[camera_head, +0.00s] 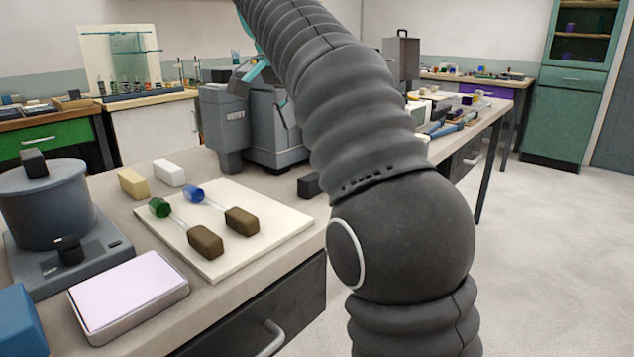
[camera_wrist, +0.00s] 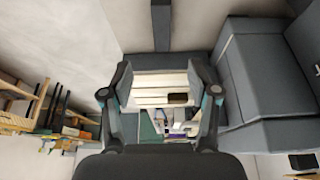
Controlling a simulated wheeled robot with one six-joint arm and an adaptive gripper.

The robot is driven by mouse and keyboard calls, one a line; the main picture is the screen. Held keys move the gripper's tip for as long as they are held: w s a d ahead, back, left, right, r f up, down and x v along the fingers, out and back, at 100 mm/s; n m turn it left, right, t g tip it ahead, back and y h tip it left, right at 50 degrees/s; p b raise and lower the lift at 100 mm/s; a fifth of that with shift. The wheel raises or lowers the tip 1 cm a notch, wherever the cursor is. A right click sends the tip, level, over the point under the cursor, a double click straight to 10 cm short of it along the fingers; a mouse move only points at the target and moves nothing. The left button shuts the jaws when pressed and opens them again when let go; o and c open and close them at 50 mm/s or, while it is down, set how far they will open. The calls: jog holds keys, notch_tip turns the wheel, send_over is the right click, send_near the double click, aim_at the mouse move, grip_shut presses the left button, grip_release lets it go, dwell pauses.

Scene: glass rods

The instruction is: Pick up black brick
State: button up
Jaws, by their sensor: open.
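A small black brick (camera_head: 309,185) lies on the bench top in the head view, to the right of the white board; my arm covers its right side. Two other small black blocks show at the left: one block (camera_head: 33,163) on top of the grey pot, another (camera_head: 68,249) on the front of the grey base under the pot. My gripper (camera_wrist: 160,93) shows in the wrist view with its two fingers wide apart and nothing between them. I cannot make out the black brick surely in the wrist view.
The white board (camera_head: 285,226) holds two brown-handled rods with green and blue ends. A cream block (camera_head: 132,183) and white block (camera_head: 169,173) lie behind it. A grey machine (camera_head: 262,125) stands behind the brick. A pale-topped box (camera_head: 128,292) is front left.

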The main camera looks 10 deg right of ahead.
send_over(312, 177)
notch_tip(312, 177, down, 7)
jog(key=shift+w+r, duration=0.1)
jog(key=shift+b+x, duration=0.6)
jog(key=shift+x, duration=2.4)
jog(key=shift+w+f, duration=0.15)
jog(key=shift+f, duration=0.1)
grip_shut()
